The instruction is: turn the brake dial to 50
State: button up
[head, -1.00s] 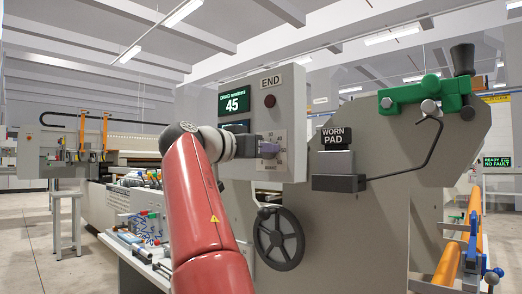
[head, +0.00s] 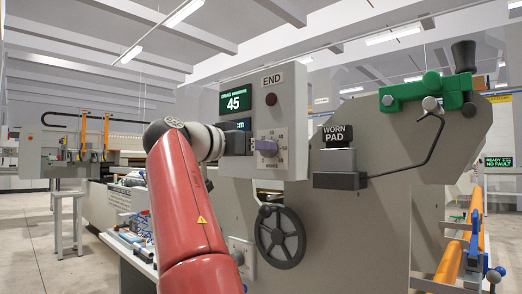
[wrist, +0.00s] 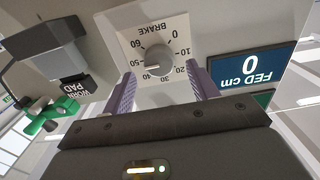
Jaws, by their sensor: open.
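The brake dial is a round grey knob (wrist: 155,60) on a white scale plate, upside down in the wrist view. Its light pointer mark appears to lie near 50, perhaps between 40 and 50. The dial's scale also shows in the head view (head: 284,142). The green drag display (head: 234,102) reads 45. My gripper (wrist: 160,68) is open, with one purple finger to each side of the dial in the wrist view. The knob shows clear of both fingers there; I cannot tell how far off the tips are. My wrist hides part of the panel's left edge.
A blue display (wrist: 250,66) reads 0 FED cm. A handwheel (head: 279,237) is below. The worn pad block (head: 337,160) and its bent rod stand to the right.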

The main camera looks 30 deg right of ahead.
jog(key=v, duration=0.5)
jog(key=shift+d, duration=0.1)
jog(key=n+y, duration=0.4)
send_over(266, 216)
jog(key=a, duration=0.1)
notch_tip(266, 216, down, 5)
jog(key=f+n+y, duration=0.1)
jog(key=f, duration=0.2)
jog(key=s+f+n+y+p, duration=0.1)
jog(key=f+y, duration=0.1)
jog(key=f, duration=0.1)
jog(key=s+f+n+t+y+p, duration=0.1)
jog(key=f+n, duration=0.1)
jog(key=f, duration=0.1)
jog(key=shift+f, duration=0.35)
jog(key=s+a+f+n+y+p, duration=0.1)
jog(key=s+a+f+n+y, duration=0.1)
jog(key=s+f, duration=0.5)
jog(key=s+a+f+n+g+y+p, duration=0.1)
jog(key=s+a+f+n+y, duration=0.1)
jog(key=s+a+f+y, duration=0.2)
jog(key=s+a+f+n+y+p, duration=0.1)
jog(key=s+a+f, duration=0.7)
jog(key=f, duration=1)
jog(key=s+n+y, duration=0.1)
jog(key=s+y, duration=0.1)
jog(key=shift+s+a+f+g, duration=0.2)
jog(key=shift+s+f+g, duration=0.1)
jog(key=shift+s, duration=0.1)
